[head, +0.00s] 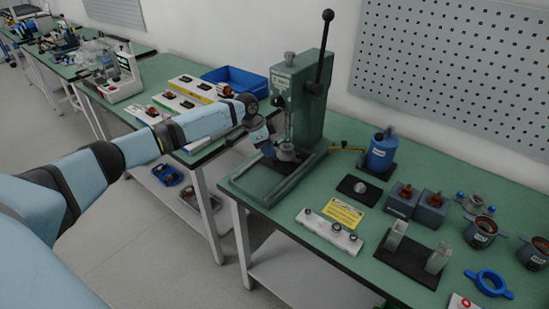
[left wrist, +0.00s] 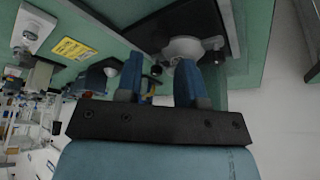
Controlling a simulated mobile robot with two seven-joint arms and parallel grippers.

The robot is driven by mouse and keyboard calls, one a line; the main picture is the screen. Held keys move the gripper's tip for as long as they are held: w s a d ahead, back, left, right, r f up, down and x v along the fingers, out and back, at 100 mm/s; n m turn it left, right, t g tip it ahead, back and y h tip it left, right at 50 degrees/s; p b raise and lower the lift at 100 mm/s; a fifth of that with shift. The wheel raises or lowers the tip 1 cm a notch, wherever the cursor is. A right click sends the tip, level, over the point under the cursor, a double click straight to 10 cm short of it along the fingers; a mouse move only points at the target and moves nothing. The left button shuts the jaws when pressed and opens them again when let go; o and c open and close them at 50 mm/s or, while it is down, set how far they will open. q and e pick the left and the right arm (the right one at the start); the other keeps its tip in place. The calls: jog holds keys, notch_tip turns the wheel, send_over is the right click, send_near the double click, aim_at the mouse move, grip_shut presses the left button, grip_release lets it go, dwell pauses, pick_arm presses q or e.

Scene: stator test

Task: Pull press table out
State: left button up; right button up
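The green press (head: 297,100) stands on the green bench, with a black lever (head: 323,55) rising from its top. A small grey round piece, which looks like the press table (head: 287,155), sits low in front of the press column above the dark base. It also shows in the left wrist view as a grey disc (left wrist: 183,47) with a small handle to the right. My left gripper (head: 268,147) is at the front of the press, close beside this piece. Its two blue fingers (left wrist: 158,85) are apart, and I cannot tell if one touches the disc. My right gripper is not in view.
The press base (head: 262,190) has raised rails near the bench's front edge. A yellow label (head: 343,212), a white strip (head: 328,232) and a blue bottle-like part (head: 382,150) lie to the right. A blue bin (head: 235,80) stands on the bench behind left.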

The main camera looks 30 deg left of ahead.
aim_at(275, 158)
pick_arm(q)
jog(key=x, duration=0.5)
jog(key=shift+d+f, duration=0.1)
jog(key=shift+f, duration=0.05)
grip_shut()
